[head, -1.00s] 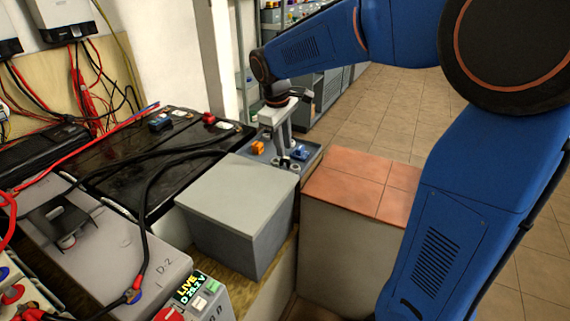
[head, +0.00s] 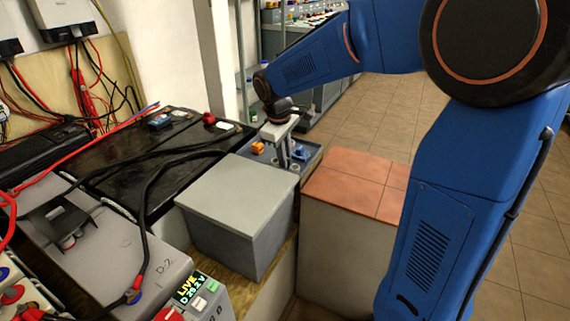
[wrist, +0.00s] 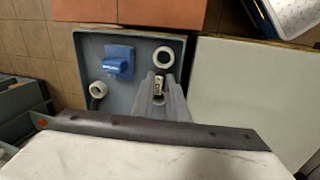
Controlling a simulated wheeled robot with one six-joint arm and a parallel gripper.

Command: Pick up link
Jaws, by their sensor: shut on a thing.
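My gripper (wrist: 160,100) points down over a blue-grey tray (wrist: 90,45) and is shut on the link (wrist: 158,86). The link is a small pale piece with dark marks, seen between the fingers in the wrist view. Its lower part is hidden, and I cannot tell whether it touches the tray. In the head view my gripper (head: 283,163) stands over the tray, between an orange part and a blue part, and the link is hidden by the fingers.
In the tray are a blue part (wrist: 118,62), an orange part (head: 257,148) and pale rings (wrist: 164,57). A grey box (head: 238,195) stands in front of the tray. A tiled block (head: 355,180) stands to its right. Black batteries with cables (head: 120,165) lie to the left.

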